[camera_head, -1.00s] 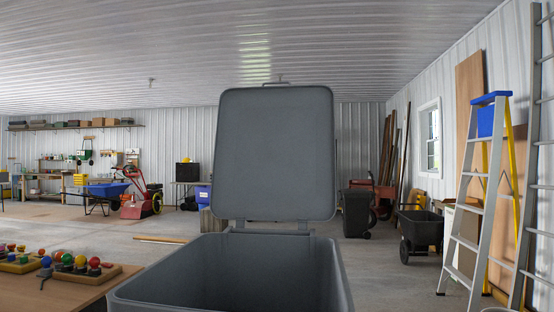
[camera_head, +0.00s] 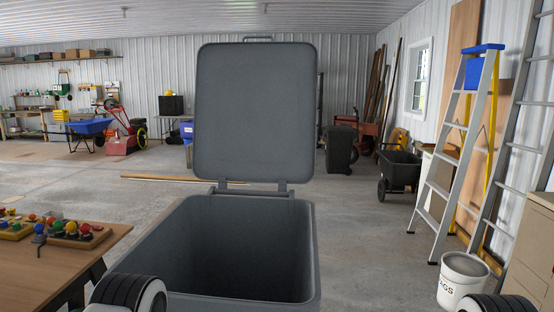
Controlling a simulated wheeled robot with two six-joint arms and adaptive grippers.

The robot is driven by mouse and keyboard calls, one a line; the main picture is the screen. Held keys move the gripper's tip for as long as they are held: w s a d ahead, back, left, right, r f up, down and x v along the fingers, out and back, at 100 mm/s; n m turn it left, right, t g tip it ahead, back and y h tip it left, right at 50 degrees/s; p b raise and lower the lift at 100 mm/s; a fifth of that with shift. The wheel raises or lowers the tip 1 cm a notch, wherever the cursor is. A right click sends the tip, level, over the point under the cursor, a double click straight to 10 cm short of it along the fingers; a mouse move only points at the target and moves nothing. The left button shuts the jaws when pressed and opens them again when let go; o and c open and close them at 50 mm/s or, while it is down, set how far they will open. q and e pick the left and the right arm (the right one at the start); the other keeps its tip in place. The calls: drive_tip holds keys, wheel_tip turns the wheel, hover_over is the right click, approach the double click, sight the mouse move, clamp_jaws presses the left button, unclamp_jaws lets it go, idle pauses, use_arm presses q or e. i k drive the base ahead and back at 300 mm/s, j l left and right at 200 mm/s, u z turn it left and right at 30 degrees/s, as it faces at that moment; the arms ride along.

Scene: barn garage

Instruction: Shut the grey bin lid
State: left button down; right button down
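The grey bin (camera_head: 309,262) stands open right in front of me, and its dark inside looks empty as far as I can see. Its grey lid (camera_head: 254,112) stands upright on the hinge at the bin's far rim, with a thin handle (camera_head: 257,39) on its top edge. Parts of my arms show at the bottom left and bottom right corners, on either side of the bin. Neither gripper is in view.
A wooden table (camera_head: 60,262) with colourful knobbed toys (camera_head: 75,231) stands close at the left. At the right are a white bucket (camera_head: 463,280), a stepladder (camera_head: 465,150) and a cabinet (camera_head: 530,240). Open concrete floor lies behind the bin.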

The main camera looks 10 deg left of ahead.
sight(255, 116)
drive_tip(key=i+l+z, duration=0.25)
drive_tip(key=l+z, duration=0.15)
drive_tip(key=i+l+z, duration=0.25)
drive_tip(key=l+z, duration=0.15)
drive_tip(key=i+l+z, duration=0.25)
drive_tip(key=z, duration=0.15)
drive_tip(key=i+l+z, duration=0.15)
drive_tip(key=i+z, duration=0.25)
drive_tip(key=i+u, duration=0.25)
drive_tip(key=i, duration=0.2)
drive_tip(key=i+l+u, duration=0.25)
drive_tip(key=i, duration=0.2)
drive_tip(key=i+l+u, duration=0.2)
drive_tip(key=i, duration=0.25)
drive_tip(key=i+j+u, duration=0.4)
drive_tip(key=i, duration=0.15)
drive_tip(key=i+u, duration=0.35)
drive_tip(key=i, duration=0.25)
drive_tip(key=i+l+u, duration=0.1)
drive_tip(key=i+u, duration=0.3)
drive_tip(key=i, duration=0.2)
drive_tip(key=i+l+u, duration=0.2)
drive_tip(key=i+u, duration=0.15)
drive_tip(key=i, duration=0.2)
